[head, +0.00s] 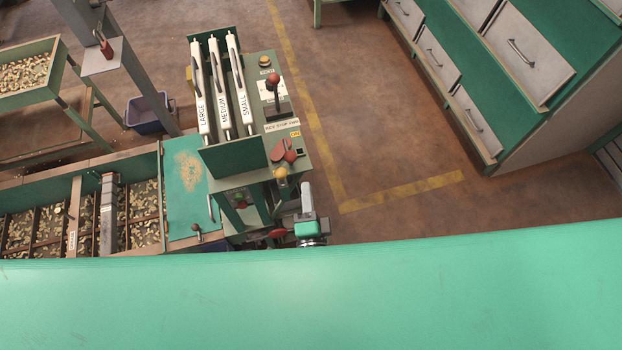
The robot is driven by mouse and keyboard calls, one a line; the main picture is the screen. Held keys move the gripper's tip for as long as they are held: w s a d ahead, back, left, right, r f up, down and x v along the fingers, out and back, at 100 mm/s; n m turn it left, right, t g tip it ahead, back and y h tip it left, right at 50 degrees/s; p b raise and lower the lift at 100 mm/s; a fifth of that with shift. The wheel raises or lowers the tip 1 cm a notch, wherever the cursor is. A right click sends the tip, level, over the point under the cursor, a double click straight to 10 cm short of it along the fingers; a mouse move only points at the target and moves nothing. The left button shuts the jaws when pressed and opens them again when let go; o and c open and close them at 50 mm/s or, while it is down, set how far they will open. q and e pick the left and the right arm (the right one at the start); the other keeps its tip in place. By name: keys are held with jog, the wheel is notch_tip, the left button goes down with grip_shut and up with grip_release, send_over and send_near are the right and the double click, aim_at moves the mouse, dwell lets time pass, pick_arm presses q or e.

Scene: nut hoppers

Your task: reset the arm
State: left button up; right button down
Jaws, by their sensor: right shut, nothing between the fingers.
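My right gripper (307,196) shows small, just right of the lower end of the green control stand (290,139). It is shut, with nothing held in it. Its fingertips are too small to make out clearly, and I cannot tell whether it touches the stand. My left gripper is not in view.
The stand carries white levers marked LARGE (201,103), MEDIUM (223,103) and SMALL (243,103), and a red-knobbed lever (273,79). A sorting trough (72,160) lies left. Open floor (390,145) lies between. A green surface (420,295) fills the bottom.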

jog(key=shift+s, duration=0.5)
jog(key=s+d+f+n+g+y, duration=0.1)
jog(key=s+f+n+g, duration=0.25)
jog(key=f, duration=0.65)
jog(key=s+d+f+n+g+y, duration=0.15)
jog(key=f+n, duration=0.25)
jog(key=f, duration=0.7)
jog(key=s+d+f+n+g+y, duration=0.1)
jog(key=s+f+n+g, duration=0.25)
jog(key=f, duration=0.65)
jog(key=s+d+f+n+g+h, duration=0.4)
jog(key=s+d+f+n+g, duration=0.3)
jog(key=s+d+f, duration=1.3)
jog(key=shift+s+d+f+g, duration=0.25)
jog(key=shift+s+d+g, duration=0.5)
jog(key=shift+s+g, duration=0.4)
